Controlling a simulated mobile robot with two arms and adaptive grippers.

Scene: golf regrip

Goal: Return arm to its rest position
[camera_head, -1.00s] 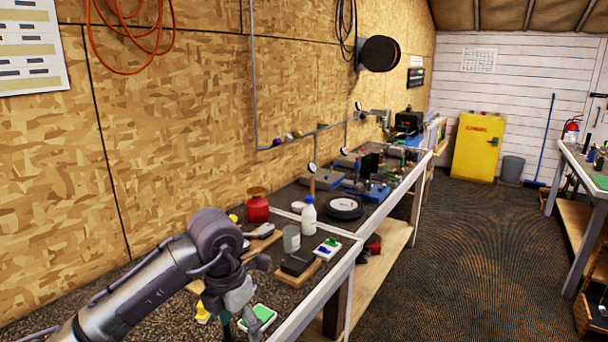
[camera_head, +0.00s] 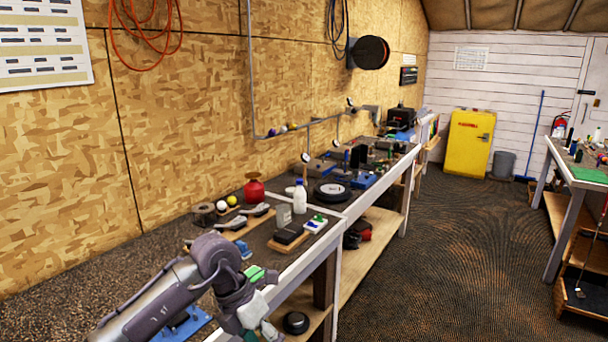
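My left arm comes in from the lower left, in front of the near end of the workbench (camera_head: 325,238). Its gripper (camera_head: 260,328) points down at the bench's front edge, and the fingertips are cut off by the bottom of the picture. I cannot tell whether it is open or shut, and I see nothing clearly held in it. My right arm and gripper are out of view.
The bench holds a red can (camera_head: 254,190), a white bottle (camera_head: 299,197), a black disc (camera_head: 331,192) and a dark block on a wooden board. A black round item (camera_head: 295,323) lies on the lower shelf. The floor (camera_head: 440,265) to the right is clear.

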